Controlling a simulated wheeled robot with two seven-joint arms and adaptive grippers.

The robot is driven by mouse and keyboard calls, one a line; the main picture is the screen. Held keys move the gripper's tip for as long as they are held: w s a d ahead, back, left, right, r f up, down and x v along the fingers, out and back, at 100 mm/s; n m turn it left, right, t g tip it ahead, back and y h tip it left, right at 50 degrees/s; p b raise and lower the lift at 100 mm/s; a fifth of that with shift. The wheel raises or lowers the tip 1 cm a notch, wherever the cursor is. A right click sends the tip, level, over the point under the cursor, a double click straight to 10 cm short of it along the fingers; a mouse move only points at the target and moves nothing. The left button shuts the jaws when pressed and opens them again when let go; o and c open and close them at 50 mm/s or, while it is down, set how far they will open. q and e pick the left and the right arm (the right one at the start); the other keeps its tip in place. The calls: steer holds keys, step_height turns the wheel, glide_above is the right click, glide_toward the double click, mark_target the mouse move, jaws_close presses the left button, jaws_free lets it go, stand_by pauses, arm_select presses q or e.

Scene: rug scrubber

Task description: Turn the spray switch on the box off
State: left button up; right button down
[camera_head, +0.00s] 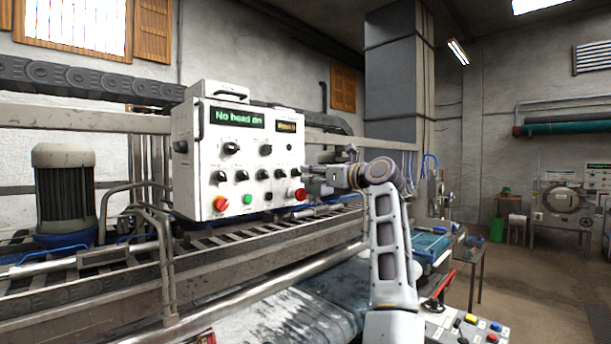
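The white control box (197,160) stands left of the middle, with a green-lit display (237,117) reading "No head on" and a smaller amber display (287,127). Several black switches, such as this black switch (231,148), sit in rows on its front. The labels are too small to tell which one is the spray switch. Below are red and green buttons.
Metal rails (270,240) and a roller conveyor run below the box. A grey motor (64,187) stands at the left. A panel with coloured buttons (466,328) is at bottom right. Open floor lies at the right.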

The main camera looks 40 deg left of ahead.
arm_select(q)
steer(key=d, duration=0.7)
steer(key=shift+s, duration=0.25)
steer(key=shift+a, duration=0.1)
steer(key=shift+f, duration=0.1)
